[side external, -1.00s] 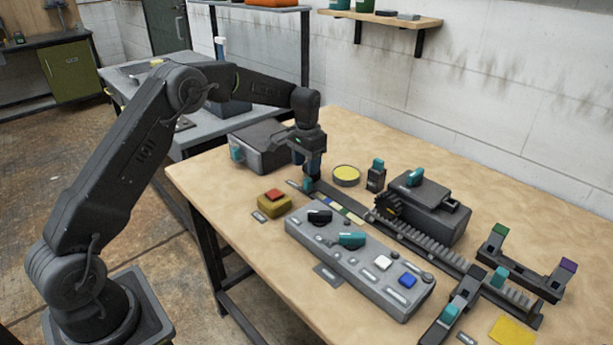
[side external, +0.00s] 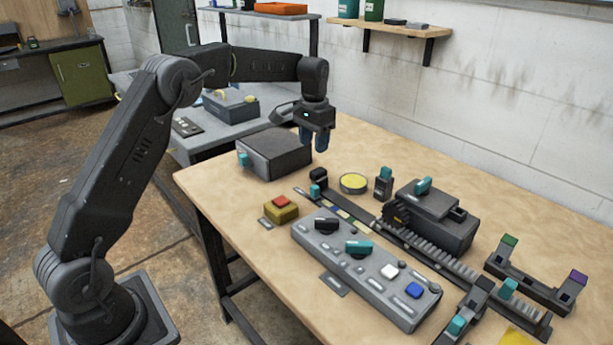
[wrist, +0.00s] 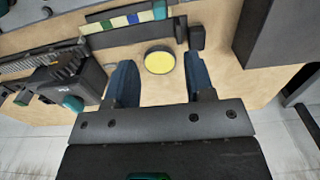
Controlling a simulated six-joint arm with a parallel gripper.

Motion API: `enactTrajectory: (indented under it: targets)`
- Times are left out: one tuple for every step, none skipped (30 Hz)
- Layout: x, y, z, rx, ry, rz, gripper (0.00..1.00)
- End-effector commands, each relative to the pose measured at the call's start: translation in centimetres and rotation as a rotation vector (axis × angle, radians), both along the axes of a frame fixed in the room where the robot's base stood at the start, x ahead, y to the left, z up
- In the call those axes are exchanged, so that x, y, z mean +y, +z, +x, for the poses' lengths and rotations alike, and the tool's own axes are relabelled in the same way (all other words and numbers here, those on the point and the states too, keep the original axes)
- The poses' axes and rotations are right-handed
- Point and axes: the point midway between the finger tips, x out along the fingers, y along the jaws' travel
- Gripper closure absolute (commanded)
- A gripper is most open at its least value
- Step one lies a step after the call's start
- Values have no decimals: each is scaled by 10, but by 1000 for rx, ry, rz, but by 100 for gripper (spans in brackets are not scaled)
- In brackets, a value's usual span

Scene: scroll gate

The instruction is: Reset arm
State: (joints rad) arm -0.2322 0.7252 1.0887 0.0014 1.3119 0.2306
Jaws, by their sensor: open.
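My gripper (side external: 317,138) hangs above the far side of the wooden table, pointing down, open and empty. It is clear of the table, above and behind the near end of the rail (side external: 345,212). In the wrist view the two blue fingers (wrist: 160,80) stand apart, with the round yellow disc (wrist: 159,61) showing between them on the table below. The same disc (side external: 353,182) lies to the right of my gripper in the side view. A small black block with a teal part (side external: 318,180) stands at the rail's end, below my gripper.
A grey control panel (side external: 365,270) with knobs and buttons lies in front of the rail. A red button on a yellow box (side external: 281,206) is to its left. A dark box (side external: 275,153) stands left of my gripper. A toothed rack (side external: 450,262) and dark housing (side external: 432,222) are right.

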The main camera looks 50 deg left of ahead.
Motion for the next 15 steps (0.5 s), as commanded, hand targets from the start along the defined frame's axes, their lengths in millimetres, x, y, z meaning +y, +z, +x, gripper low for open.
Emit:
enactTrajectory:
  targets:
    - [-6, 14, -7, -18, -2, 4, 51]
    - [-10, 22, -12, -28, -3, 6, 51]
    - [-17, 33, -20, -44, -3, 9, 51]
    - [-22, 41, -28, -56, -3, 11, 51]
    - [-27, 51, -36, -70, -3, 13, 51]
    - [-34, 62, -48, -89, -4, 16, 51]
    - [-39, 70, -57, -102, -4, 18, 51]
    - [-44, 77, -67, -117, -3, 19, 51]
    - [-51, 86, -80, -135, -3, 21, 51]
    - [-56, 92, -91, -150, -4, 22, 51]
    - [-61, 97, -101, -164, -4, 23, 51]
    - [-67, 104, -115, -183, -4, 24, 51]
    - [-71, 108, -126, -197, -4, 25, 51]
    - [-76, 112, -138, -211, -4, 25, 51]
    - [-81, 116, -153, -231, -5, 25, 51]
